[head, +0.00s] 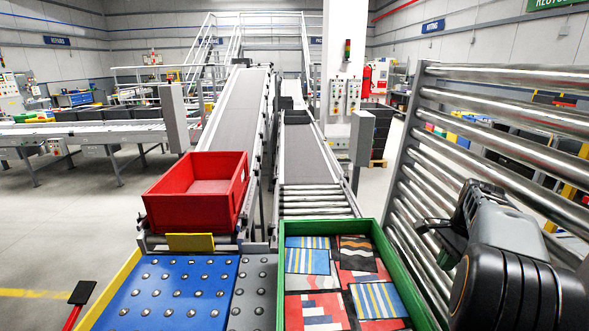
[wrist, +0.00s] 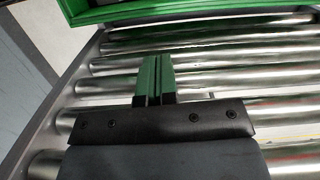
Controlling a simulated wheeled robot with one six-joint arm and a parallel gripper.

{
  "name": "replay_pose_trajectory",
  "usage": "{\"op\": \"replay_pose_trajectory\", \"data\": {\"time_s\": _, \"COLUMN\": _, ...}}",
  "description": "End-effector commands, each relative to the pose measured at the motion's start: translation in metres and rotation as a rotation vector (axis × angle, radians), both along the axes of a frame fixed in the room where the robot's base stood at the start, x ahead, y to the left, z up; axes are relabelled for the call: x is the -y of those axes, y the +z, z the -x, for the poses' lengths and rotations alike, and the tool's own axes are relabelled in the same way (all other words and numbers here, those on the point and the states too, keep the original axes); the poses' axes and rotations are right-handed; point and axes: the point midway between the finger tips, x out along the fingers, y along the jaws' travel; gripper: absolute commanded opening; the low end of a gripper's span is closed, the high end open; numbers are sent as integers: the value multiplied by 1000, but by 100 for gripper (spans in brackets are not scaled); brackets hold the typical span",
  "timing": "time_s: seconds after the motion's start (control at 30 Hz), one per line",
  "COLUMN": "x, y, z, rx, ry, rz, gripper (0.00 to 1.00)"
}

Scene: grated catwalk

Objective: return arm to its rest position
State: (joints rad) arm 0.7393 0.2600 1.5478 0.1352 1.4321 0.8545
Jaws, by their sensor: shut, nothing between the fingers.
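My gripper (head: 436,232) is at the right of the head view, in front of the roller rack (head: 480,135) and to the right of the green crate (head: 368,224). It is raised on my dark arm. In the wrist view, the green fingers of my gripper (wrist: 153,80) are together with nothing between them. Behind them are shiny rollers (wrist: 215,65), and the green crate's edge (wrist: 150,11) crosses the top.
The green crate holds several patterned flat items (head: 307,260). A red bin (head: 196,190) stands left of it, behind a blue ball-transfer table (head: 170,290). Two conveyors (head: 238,110) run toward the back. Open floor (head: 60,230) lies at the left.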

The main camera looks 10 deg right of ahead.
Motion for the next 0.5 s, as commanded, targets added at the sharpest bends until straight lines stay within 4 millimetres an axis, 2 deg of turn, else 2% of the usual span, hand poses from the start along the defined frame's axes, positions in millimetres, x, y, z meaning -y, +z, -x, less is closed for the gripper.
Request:
{"op": "replay_pose_trajectory", "data": {"time_s": 0.07, "x": 3, "y": -1, "z": -3, "rx": 25, "ry": 59, "rz": 21, "gripper": 0}}
{"op": "replay_pose_trajectory", "data": {"time_s": 0.13, "x": 4, "y": -15, "z": -1, "rx": 35, "ry": 145, "rz": 34, "gripper": 0}}
{"op": "replay_pose_trajectory", "data": {"time_s": 0.23, "x": -10, "y": -33, "z": 10, "rx": 57, "ry": 327, "rz": 70, "gripper": 0}}
{"op": "replay_pose_trajectory", "data": {"time_s": 0.27, "x": -20, "y": -35, "z": 12, "rx": 67, "ry": 397, "rz": 88, "gripper": 0}}
{"op": "replay_pose_trajectory", "data": {"time_s": 0.37, "x": -66, "y": -39, "z": 20, "rx": 109, "ry": 664, "rz": 157, "gripper": 0}}
{"op": "replay_pose_trajectory", "data": {"time_s": 0.5, "x": -139, "y": -42, "z": 38, "rx": 175, "ry": 1032, "rz": 258, "gripper": 0}}
